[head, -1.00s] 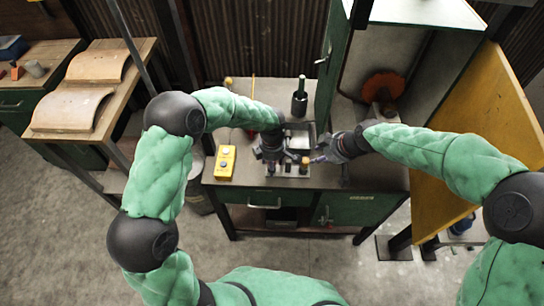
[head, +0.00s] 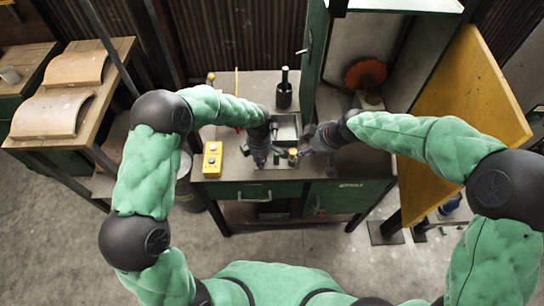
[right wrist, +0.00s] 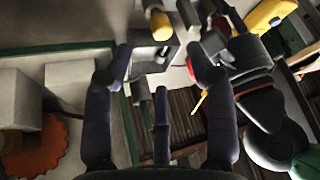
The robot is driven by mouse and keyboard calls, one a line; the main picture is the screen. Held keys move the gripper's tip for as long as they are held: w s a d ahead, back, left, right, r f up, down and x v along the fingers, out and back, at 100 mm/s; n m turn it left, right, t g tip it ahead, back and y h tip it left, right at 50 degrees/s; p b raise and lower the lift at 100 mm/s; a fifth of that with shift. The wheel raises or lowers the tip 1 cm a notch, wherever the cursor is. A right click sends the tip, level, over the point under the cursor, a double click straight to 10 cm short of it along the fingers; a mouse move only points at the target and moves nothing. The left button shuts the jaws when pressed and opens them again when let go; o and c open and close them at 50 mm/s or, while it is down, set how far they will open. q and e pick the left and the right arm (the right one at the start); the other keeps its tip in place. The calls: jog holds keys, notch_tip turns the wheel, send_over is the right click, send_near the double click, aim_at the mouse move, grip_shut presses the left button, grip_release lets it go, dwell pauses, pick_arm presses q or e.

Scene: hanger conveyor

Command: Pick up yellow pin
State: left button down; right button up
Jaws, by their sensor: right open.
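The yellow pin (head: 293,152) stands at the front of the workbench, between my two grippers. It shows in the right wrist view (right wrist: 160,25) as a yellow cylinder by a grey metal block, beyond the fingertips. My right gripper (head: 306,143) comes in from the right, close beside the pin. Its dark fingers (right wrist: 160,68) are spread, with nothing between them. My left gripper (head: 262,157) hangs over the bench just left of the pin. Its finger opening is too small to make out. The arms and grippers partly hide the fixture around the pin.
A grey tray (head: 287,122) lies behind the grippers, with a dark cup (head: 284,98) behind it. A yellow button box (head: 212,160) stands at the bench's left. An open green cabinet with an orange disc (head: 366,74) is at the right, near my right arm.

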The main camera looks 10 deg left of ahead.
jog(key=m+t, duration=0.6)
jog(key=t, duration=0.4)
send_near(293, 157)
jog(key=shift+x, duration=4.7)
jog(key=shift+d, duration=0.1)
jog(key=shift+s, duration=0.1)
jog(key=c, duration=1)
